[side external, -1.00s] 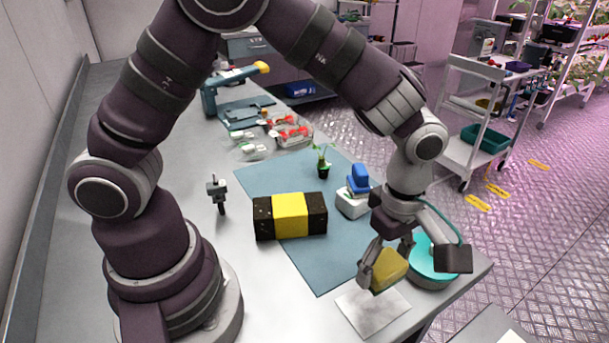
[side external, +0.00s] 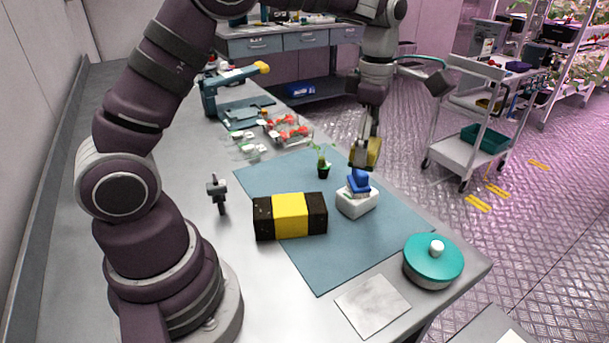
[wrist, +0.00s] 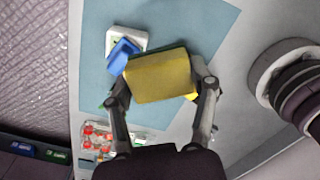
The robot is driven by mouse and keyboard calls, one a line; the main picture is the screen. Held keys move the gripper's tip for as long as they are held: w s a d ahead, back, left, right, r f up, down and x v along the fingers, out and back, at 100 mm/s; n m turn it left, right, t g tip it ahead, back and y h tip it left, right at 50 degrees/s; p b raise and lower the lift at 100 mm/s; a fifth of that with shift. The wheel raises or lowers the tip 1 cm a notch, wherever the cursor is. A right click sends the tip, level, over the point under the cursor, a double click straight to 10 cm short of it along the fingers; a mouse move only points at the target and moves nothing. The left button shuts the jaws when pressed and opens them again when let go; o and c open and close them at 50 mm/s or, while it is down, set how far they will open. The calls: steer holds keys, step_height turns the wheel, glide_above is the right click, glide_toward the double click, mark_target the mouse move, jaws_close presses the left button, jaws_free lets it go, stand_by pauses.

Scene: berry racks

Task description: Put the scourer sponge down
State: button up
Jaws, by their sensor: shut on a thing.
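The yellow scourer sponge (side external: 373,152) is held in my gripper (side external: 366,154), which is shut on it. In the side external view it hangs in the air just above and behind a blue item (side external: 358,183) on a white block (side external: 357,202). In the wrist view the sponge (wrist: 160,76) sits between both fingers of my gripper (wrist: 160,88) and hides part of the mat below. The blue item (wrist: 121,56) and white block (wrist: 142,38) show at the sponge's upper left there.
A blue-grey mat (side external: 290,262) covers the table's middle. On it are a black-and-yellow block (side external: 290,215) and a small potted plant (side external: 323,168). A teal-lidded pot (side external: 433,262) and a pale square sheet (side external: 373,304) lie near the front. Clear berry packs (side external: 288,130) sit behind.

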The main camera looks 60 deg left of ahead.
steer(key=a+n, duration=0.6)
steer(key=a, duration=0.8)
steer(key=n, duration=0.5)
glide_above(273, 176)
step_height(273, 176, down, 15)
steer(key=shift+f, duration=0.2)
steer(key=shift+f, duration=0.15)
steer(key=o, duration=0.8)
